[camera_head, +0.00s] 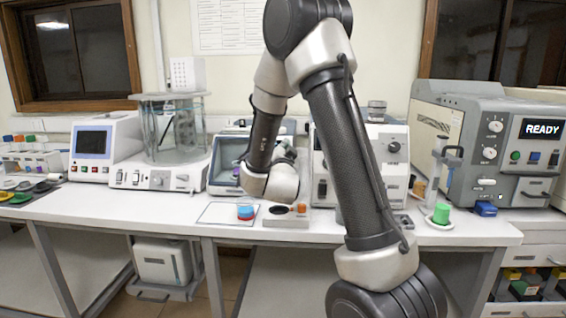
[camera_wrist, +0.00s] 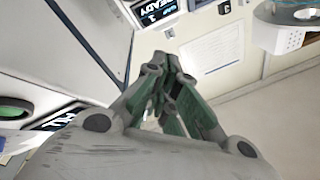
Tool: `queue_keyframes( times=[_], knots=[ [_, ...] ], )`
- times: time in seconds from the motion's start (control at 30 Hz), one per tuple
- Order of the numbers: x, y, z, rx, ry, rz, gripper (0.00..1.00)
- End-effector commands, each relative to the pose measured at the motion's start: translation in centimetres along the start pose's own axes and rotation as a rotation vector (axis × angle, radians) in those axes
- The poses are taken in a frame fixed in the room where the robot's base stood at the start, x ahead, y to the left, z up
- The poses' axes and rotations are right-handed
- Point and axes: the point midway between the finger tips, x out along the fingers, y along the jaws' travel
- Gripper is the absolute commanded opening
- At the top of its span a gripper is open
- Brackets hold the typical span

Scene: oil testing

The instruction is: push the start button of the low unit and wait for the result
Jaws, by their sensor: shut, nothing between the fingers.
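My gripper shows in the wrist view (camera_wrist: 162,65) with its fingers drawn together and nothing between them. In the head view my wrist hangs over the middle of the bench and hides the gripper itself. A low flat unit (camera_head: 287,221) lies at the bench front just below my wrist, with a dark round spot and an orange part on top. I cannot tell which part is a start button. In the wrist view a dark display with white letters (camera_wrist: 158,12) stands beyond the fingertips. A second dark display (camera_wrist: 60,116) shows at lower left.
A large grey unit (camera_head: 470,155) at right reads READY and has coloured buttons. A blue-and-red cup (camera_head: 246,209) stands left of the low flat unit. A green-topped container (camera_head: 441,214) stands on a white dish at right. The bench front at left (camera_head: 120,208) is clear.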

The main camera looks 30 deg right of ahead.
Motion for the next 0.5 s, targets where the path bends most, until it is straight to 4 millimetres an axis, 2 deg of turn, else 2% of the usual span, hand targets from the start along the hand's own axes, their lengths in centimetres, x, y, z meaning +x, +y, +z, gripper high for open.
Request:
queue_keyframes(
  times=[0.17,0.5],
  knots=[
    [0.5,0.4,0.4,-0.001,-0.001,0.002,0.00],
    [3.6,2.7,2.7,-0.002,-0.002,0.002,0.00]
  ],
)
